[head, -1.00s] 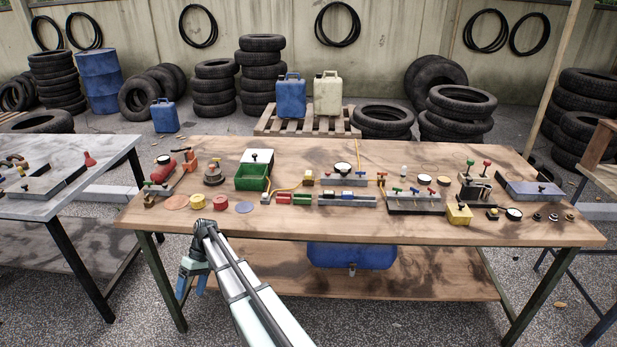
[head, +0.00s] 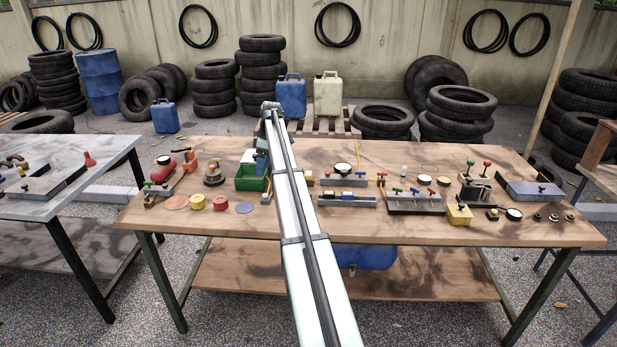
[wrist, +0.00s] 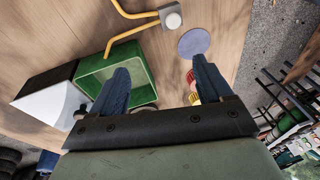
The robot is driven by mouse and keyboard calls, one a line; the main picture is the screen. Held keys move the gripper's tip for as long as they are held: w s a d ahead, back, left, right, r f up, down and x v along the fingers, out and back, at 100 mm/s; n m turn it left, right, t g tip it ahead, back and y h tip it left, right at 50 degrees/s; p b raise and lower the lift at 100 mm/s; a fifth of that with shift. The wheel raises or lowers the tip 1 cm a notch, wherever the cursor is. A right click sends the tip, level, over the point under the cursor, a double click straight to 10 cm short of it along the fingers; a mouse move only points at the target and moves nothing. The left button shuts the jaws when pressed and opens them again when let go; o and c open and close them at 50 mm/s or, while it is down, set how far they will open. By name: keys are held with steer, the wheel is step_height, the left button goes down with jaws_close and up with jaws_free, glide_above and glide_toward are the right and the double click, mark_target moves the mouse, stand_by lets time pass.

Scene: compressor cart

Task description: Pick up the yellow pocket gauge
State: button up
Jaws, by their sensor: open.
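I cannot tell for sure which thing is the yellow pocket gauge. A yellow block (head: 459,214) stands at the front right of the wooden table in the head view, left of a dark-rimmed round dial (head: 513,214). Another small yellow piece, a yellow roll (head: 198,201), lies at the front left. My gripper (head: 261,162) is over the green bin at the left-centre, far left of the yellow block. In the wrist view my gripper (wrist: 160,68) has its two blue fingers apart, with nothing held between them. The green bin (wrist: 137,55) lies below and beside the left finger.
A red roll (head: 220,202) and a blue disc (wrist: 194,42) lie near the front edge. A bent yellow hose (wrist: 130,37) runs beside the bin. A valve block (head: 415,203) and a long manifold (head: 346,201) crowd the middle. My arm hides part of the table.

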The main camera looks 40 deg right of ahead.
steer(key=s+d+r+n+h, duration=0.1)
steer(key=s+d+r, duration=0.15)
steer(key=d, duration=0.65)
steer(key=s+d+r+h, duration=0.2)
steer(key=d+r, duration=0.1)
steer(key=d, duration=0.5)
glide_above(307, 173)
step_height(307, 173, down, 8)
steer(key=shift+w+a+f, duration=0.1)
steer(key=shift+f, duration=2.65)
steer(key=c, duration=1.2)
steer(key=shift+c, duration=0.2)
